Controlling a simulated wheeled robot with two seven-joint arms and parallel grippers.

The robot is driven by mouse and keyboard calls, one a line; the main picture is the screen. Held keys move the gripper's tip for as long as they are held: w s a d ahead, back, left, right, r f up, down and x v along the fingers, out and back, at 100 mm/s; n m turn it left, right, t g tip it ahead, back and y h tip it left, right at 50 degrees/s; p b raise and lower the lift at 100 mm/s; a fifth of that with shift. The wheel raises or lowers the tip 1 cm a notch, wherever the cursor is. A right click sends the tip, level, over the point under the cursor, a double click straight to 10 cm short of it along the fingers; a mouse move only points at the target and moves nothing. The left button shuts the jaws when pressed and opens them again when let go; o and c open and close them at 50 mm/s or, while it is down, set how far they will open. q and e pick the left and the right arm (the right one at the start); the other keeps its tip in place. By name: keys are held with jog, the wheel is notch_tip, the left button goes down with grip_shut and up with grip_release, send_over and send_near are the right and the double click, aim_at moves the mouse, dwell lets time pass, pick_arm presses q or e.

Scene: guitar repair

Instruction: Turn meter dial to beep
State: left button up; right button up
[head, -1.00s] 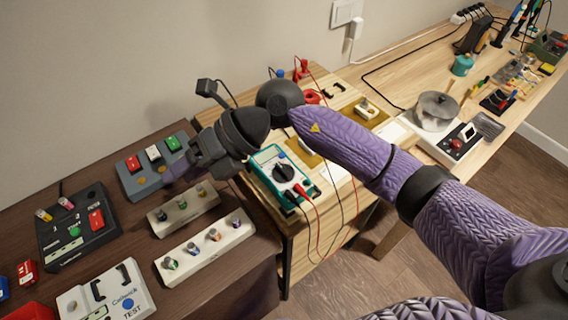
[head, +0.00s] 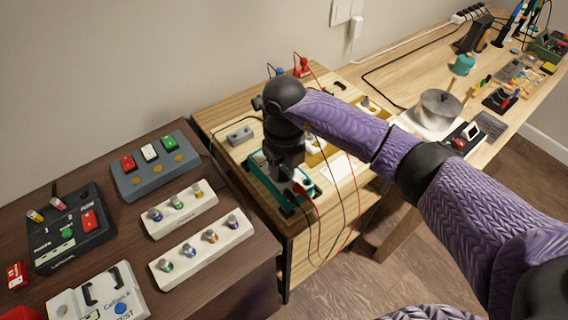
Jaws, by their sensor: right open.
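The teal multimeter (head: 262,183) lies on the light wood table, near its front left edge. My right gripper (head: 288,177) is directly over the meter, pointing down. It hides the dial and most of the meter's face. The gripper is open; whether its fingers touch the dial cannot be told. A red probe plug (head: 299,189) and leads show at the meter's lower right end. My left gripper is not in view.
A grey block (head: 240,135) lies behind the meter. Left, the dark table holds a grey button box (head: 152,168), white knob strips (head: 203,248) and a black box (head: 70,228). A pot (head: 438,108) stands to the right. Red and black leads hang over the table's front edge.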

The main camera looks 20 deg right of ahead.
grip_shut()
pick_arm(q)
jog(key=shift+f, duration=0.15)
pick_arm(e)
jog(key=shift+n, duration=0.4)
